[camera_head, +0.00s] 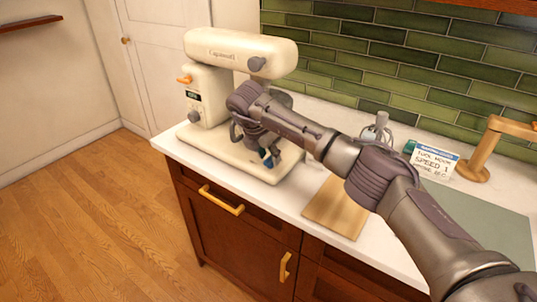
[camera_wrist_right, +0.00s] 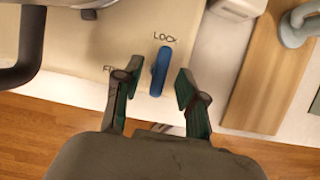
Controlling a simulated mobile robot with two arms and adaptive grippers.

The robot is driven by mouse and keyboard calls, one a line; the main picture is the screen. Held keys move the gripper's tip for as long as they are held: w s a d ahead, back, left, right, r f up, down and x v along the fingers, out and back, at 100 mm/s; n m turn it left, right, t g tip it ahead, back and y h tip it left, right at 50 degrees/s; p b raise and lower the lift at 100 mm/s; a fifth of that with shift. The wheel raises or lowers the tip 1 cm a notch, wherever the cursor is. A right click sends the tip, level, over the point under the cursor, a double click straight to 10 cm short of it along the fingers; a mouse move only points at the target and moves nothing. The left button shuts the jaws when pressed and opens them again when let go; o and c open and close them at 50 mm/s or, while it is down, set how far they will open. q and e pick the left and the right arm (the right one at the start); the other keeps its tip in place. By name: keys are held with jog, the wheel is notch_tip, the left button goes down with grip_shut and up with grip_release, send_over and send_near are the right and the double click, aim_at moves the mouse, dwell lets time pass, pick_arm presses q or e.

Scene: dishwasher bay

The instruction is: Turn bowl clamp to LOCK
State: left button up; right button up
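The bowl clamp is a blue lever (camera_wrist_right: 160,72) on the cream base of the stand mixer. In the right wrist view its upper end points at the printed word LOCK (camera_wrist_right: 165,38). A second label beginning "FR" (camera_wrist_right: 109,69) is partly covered by a finger. My right gripper (camera_wrist_right: 157,75) is open, one finger on each side of the lever, with a narrow gap visible on both sides. In the head view the right gripper (camera_head: 268,155) is low at the front of the mixer base (camera_head: 240,160), and hides most of the clamp. My left gripper is not in view.
The mixer head (camera_head: 235,50) overhangs the right wrist. A wooden board (camera_head: 337,207), an instruction card (camera_head: 434,160) and a wooden stand (camera_head: 480,165) are to the right on the white counter. Drawers with brass handles (camera_head: 222,200) are below the counter's front edge.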

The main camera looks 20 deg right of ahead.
jog(key=shift+r, duration=0.1)
jog(key=v, duration=1.1)
jog(key=shift+a+r, duration=0.15)
jog(key=shift+r, duration=0.25)
